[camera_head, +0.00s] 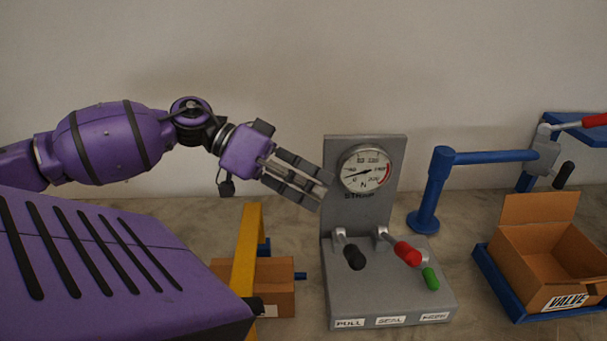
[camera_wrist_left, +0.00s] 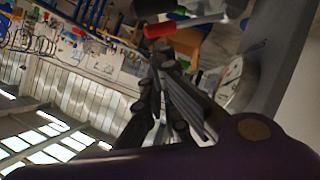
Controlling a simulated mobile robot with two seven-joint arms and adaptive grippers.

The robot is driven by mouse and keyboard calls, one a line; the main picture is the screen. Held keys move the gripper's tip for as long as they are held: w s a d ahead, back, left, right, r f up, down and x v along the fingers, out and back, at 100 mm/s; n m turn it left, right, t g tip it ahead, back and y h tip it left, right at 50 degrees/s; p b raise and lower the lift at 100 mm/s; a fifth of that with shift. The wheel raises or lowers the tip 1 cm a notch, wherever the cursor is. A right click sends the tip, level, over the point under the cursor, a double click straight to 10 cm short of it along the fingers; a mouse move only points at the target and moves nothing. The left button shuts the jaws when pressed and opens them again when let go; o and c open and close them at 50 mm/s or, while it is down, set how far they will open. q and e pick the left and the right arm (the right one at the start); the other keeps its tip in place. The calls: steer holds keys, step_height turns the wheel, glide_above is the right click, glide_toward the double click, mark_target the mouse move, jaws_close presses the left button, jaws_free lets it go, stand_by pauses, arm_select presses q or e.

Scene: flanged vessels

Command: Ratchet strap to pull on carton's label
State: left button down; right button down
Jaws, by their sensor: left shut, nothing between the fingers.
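A grey strapping tool (camera_head: 390,285) stands in the middle of the bench, with a round dial (camera_head: 366,168) on its upright plate. The dial's needle lies near level; its figures are too small to read surely. A black-handled lever (camera_head: 354,257) stands behind the PULL label (camera_head: 349,323). A red handle (camera_head: 407,253) and a green handle (camera_head: 431,278) are to its right. A closed brown carton (camera_head: 276,302) sits partly hidden behind a yellow arch (camera_head: 245,262); its white label is unreadable. My left gripper (camera_head: 324,190) is shut and empty, left of the dial. My right gripper is out of view.
An open carton (camera_head: 540,250) labelled VALVE sits in a blue tray (camera_head: 497,288) at the right. A blue post with a horizontal arm (camera_head: 490,157) stands behind it. The left wrist view shows the red handle (camera_wrist_left: 160,30) near the gripper.

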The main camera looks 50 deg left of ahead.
mark_target(348, 247)
arm_select(q)
steer(key=w+d+f+b, duration=0.1)
steer(key=w+d+f, duration=0.1)
steer(key=d+f, duration=0.3)
steer(key=shift+d+f, duration=0.25)
steer(key=shift+d, duration=0.35)
